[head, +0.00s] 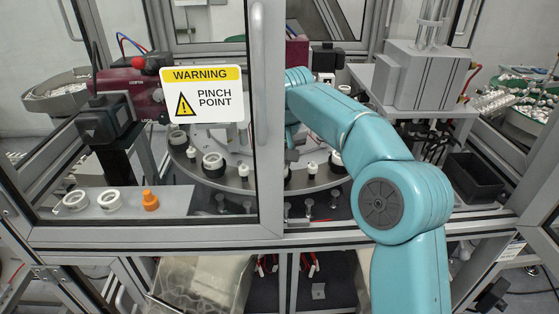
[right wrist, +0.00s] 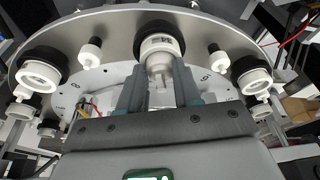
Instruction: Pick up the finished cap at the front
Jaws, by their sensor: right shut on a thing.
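A white cap (right wrist: 161,44) with a dark ring sits at the rim of the round dial plate in the right wrist view. My right gripper (right wrist: 159,72) has one finger on each side of its lower white part and is shut on it. I cannot tell whether the cap is touching the plate or lifted. In the head view my right arm reaches through the open side of the cell, and its gripper is hidden behind the door frame and the arm. My left gripper is not in view.
The dial plate (head: 232,184) carries several caps and small white pegs. The door frame (head: 268,110) with a warning sign (head: 203,93) stands left of my arm. Two white rings and an orange part (head: 150,200) lie on a grey shelf. A black bin (head: 474,176) is at right.

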